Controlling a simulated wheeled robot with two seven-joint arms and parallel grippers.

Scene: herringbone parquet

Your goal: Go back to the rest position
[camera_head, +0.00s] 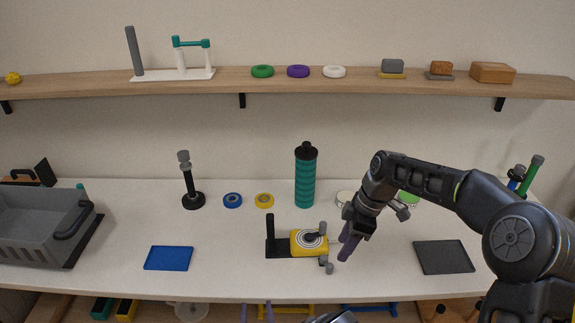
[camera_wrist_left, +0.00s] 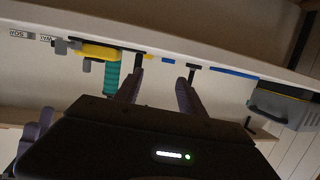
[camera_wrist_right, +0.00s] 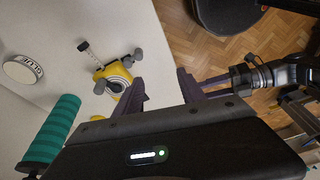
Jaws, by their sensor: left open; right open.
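My right gripper (camera_head: 347,241) hangs over the white table beside the right end of a yellow device with a black upright post (camera_head: 309,242). Its dark purple fingers are apart with nothing between them in the right wrist view (camera_wrist_right: 160,88). In that view the yellow device (camera_wrist_right: 114,84) lies beyond the left finger; I cannot tell whether they touch.
The table (camera_head: 215,283) holds a grey crate (camera_head: 28,230), blue tray (camera_head: 169,258), teal bottle (camera_head: 305,182), black stand (camera_head: 189,185), blue tape (camera_head: 232,200), yellow tape (camera_head: 264,200) and dark tray (camera_head: 444,257). A wooden shelf (camera_head: 330,84) runs above. Items lie under the table's front edge.

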